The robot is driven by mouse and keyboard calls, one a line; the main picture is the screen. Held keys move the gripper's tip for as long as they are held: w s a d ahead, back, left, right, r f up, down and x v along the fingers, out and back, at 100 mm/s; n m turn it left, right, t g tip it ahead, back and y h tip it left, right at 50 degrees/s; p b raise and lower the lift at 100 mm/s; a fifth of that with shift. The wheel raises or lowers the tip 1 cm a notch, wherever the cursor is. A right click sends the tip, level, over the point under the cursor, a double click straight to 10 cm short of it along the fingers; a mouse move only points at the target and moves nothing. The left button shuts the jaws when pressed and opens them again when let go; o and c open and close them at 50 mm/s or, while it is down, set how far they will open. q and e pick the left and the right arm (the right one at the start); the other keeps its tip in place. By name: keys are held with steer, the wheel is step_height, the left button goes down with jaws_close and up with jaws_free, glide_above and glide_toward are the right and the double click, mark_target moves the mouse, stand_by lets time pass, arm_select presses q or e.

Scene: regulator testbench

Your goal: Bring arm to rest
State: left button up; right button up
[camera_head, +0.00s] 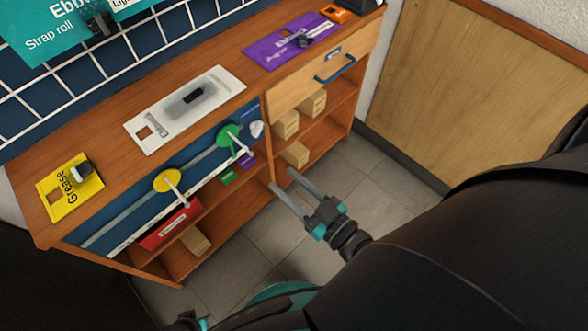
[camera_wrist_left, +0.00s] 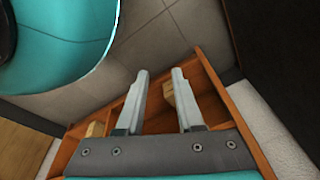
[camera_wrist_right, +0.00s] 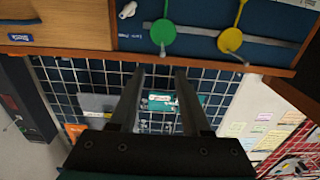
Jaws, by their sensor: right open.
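My right gripper (camera_head: 283,180) is open and empty. It hangs in front of the wooden bench (camera_head: 95,192), over the floor to the right of the levers. It also shows in the right wrist view (camera_wrist_right: 161,72), with a clear gap between its fingers. My left gripper (camera_wrist_left: 160,74) is open in the left wrist view, with nothing seen between its fingers and the bench's lower shelves beyond them. In the head view only a small dark and teal piece of my left side shows at the bottom edge.
The bench front carries a green lever (camera_head: 228,136) and a yellow lever (camera_head: 167,181). On top lie a yellow mat (camera_head: 52,201), a white mat (camera_head: 152,142) and a purple mat (camera_head: 276,50). Wooden blocks (camera_head: 287,124) stand on shelves. The tiled floor (camera_head: 375,195) is clear.

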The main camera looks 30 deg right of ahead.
arm_select(q)
steer(key=shift+s+a+f, duration=0.15)
steer(key=shift+s+f, duration=0.05)
arm_select(e)
steer(key=shift+s+d, duration=0.2)
steer(key=shift+s, duration=0.45)
